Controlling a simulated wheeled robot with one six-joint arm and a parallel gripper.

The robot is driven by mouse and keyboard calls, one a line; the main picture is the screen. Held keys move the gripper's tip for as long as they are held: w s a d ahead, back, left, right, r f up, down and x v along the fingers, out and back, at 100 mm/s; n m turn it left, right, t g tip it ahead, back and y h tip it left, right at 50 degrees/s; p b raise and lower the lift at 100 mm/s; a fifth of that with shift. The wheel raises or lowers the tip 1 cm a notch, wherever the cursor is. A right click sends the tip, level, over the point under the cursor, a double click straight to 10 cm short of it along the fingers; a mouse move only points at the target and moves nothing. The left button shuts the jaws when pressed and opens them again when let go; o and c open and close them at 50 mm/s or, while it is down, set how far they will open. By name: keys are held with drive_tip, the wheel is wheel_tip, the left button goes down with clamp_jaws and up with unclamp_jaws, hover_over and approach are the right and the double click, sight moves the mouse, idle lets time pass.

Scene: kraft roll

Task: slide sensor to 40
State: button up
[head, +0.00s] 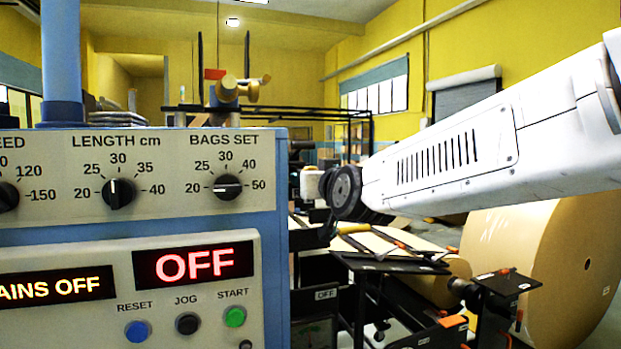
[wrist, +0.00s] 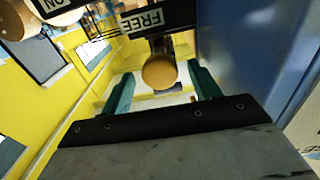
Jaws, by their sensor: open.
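I cannot pick out the sensor or its scale with a 40 mark for certain in either view. In the wrist view, my gripper (wrist: 161,75) is open, with its two teal fingers apart. A round tan knob end (wrist: 158,73) shows between the fingers, apparently beyond them, below a dark bar with a FREE label (wrist: 142,20) that reads upside down. I cannot tell how far the knob is from the fingers. In the head view my white arm reaches in from the right, and the gripper fingers cannot be made out.
A control panel (head: 70,230) fills the left, with dials and a red OFF display (head: 193,265). A large kraft roll (head: 545,255) stands at the right. Black brackets (head: 390,263) and a paper web lie below my arm. A blue surface (wrist: 245,50) is close on the wrist view's right.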

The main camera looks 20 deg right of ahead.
drive_tip(key=shift+w, duration=1.25)
clamp_jaws()
drive_tip(key=shift+w, duration=2.5)
unclamp_jaws()
